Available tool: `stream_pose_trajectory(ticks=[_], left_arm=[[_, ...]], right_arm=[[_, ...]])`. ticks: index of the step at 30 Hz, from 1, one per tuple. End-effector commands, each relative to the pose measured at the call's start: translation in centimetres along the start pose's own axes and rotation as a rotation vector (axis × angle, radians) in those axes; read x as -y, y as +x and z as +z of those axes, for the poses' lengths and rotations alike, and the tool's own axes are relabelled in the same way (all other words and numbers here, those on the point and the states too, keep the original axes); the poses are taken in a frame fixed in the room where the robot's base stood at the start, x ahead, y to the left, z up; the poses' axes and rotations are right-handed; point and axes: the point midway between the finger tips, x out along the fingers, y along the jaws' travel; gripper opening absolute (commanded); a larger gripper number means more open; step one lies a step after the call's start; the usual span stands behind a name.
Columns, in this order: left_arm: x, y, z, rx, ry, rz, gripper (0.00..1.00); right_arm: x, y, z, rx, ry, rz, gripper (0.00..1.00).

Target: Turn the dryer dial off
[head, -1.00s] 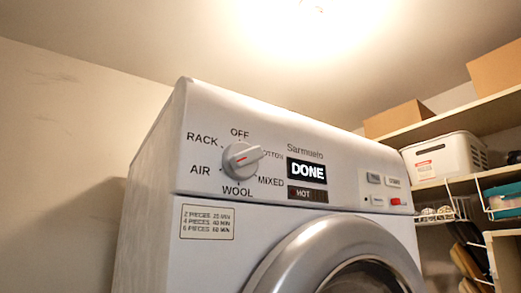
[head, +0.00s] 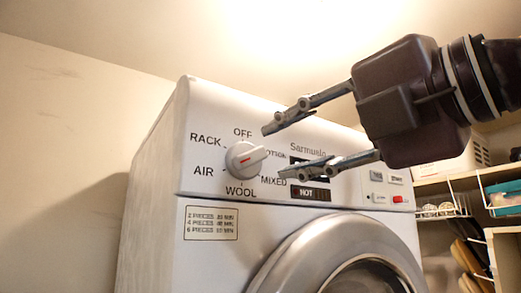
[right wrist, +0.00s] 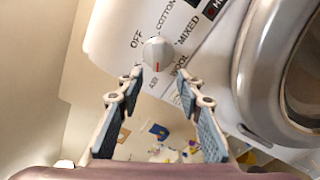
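The dryer dial (head: 243,158) is a round white knob with a raised grip and a red mark, on the upper left of the dryer's panel. In the right wrist view the dial (right wrist: 156,54) shows beyond and between the open fingers; I see no contact. My left gripper is not in view.
The dryer (head: 160,190) has a round door (head: 300,245) below the panel, with a protruding rim. The right gripper partly covers the display. Shelves with a teal bin (head: 503,198) and a wire basket stand at the right. A bare wall is at the left.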

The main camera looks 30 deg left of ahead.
Motion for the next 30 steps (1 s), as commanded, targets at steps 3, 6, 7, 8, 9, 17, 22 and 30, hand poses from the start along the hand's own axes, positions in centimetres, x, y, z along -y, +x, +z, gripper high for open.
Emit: stream_pose_trajectory(ticks=[3,6,7,8,9,17,22,30], left_arm=[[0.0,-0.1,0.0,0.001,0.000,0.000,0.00],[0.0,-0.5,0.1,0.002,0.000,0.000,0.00],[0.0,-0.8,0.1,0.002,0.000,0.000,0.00],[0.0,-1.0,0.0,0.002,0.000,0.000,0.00],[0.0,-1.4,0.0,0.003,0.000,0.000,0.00],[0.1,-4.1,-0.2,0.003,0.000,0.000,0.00],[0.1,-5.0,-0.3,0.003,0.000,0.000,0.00],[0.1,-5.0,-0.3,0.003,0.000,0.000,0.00]], right_arm=[[-0.9,-0.4,0.1,0.043,-0.032,-0.035,0.33],[-1.1,-0.1,0.3,0.053,-0.038,-0.045,0.33],[-1.1,0.2,0.4,0.053,-0.037,-0.046,0.33],[-1.1,0.6,0.4,0.052,-0.037,-0.046,0.33],[-1.2,1.1,0.4,0.050,-0.036,-0.046,0.33],[-1.2,5.2,0.6,0.048,-0.036,-0.043,0.33],[-0.9,6.8,0.6,0.049,-0.036,-0.042,0.33],[-0.6,7.3,0.5,0.050,-0.037,-0.041,0.33]])
